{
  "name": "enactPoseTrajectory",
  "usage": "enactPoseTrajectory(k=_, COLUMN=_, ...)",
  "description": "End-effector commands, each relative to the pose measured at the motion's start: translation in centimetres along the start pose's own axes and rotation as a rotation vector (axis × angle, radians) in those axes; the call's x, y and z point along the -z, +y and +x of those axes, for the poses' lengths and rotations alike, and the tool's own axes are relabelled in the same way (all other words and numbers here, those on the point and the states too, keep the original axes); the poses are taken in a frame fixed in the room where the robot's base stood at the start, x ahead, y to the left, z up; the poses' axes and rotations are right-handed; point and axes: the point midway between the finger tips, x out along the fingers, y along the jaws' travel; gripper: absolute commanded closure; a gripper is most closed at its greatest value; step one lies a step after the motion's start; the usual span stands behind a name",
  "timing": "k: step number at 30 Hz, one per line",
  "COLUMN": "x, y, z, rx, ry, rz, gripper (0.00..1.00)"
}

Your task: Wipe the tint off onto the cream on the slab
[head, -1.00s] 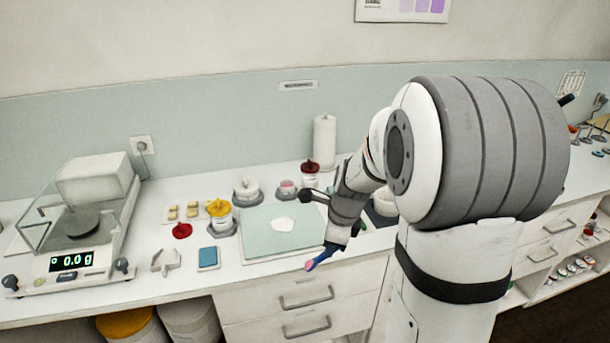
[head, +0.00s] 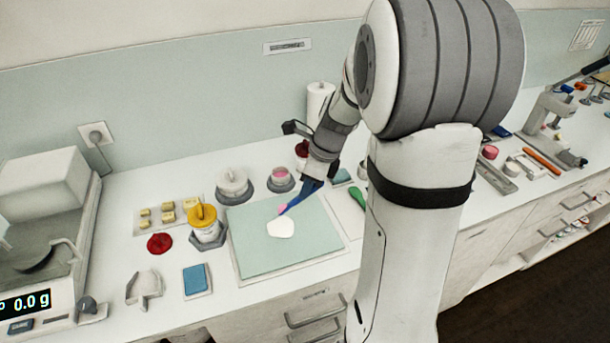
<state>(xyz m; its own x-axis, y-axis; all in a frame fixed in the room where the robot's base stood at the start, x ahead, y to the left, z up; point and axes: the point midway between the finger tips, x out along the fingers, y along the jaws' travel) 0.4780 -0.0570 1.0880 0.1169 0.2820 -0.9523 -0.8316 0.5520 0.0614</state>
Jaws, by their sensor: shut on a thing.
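In the head view the pale green slab (head: 312,245) lies on the counter. A white patch of cream (head: 281,228) is spread near its middle. My gripper (head: 316,182) is above the slab's back edge, shut on a blue spatula (head: 300,195). The spatula slants down to the left, and its tip carries pink tint (head: 283,209). The tip is just behind the cream in the picture; I cannot tell whether it touches the slab. My jaws are small and partly hidden by the wrist.
A yellow-lidded jar (head: 205,222), a white lidded pot (head: 233,184) and a pink-filled jar (head: 280,177) stand around the slab. A green-handled tool (head: 357,197) lies to its right. A scale (head: 35,240) stands at far left.

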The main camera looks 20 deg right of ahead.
Motion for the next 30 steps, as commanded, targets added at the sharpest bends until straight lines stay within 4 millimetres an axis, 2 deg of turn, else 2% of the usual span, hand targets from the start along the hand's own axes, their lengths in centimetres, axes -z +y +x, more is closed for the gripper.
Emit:
enactPoseTrajectory(k=18, x=1.5, y=-0.4, z=4.3, rx=0.002, ry=0.0, rz=0.004, gripper=1.0)
enactPoseTrajectory(k=30, x=1.6, y=-0.4, z=4.4, rx=0.002, ry=0.0, rz=0.005, gripper=1.0)
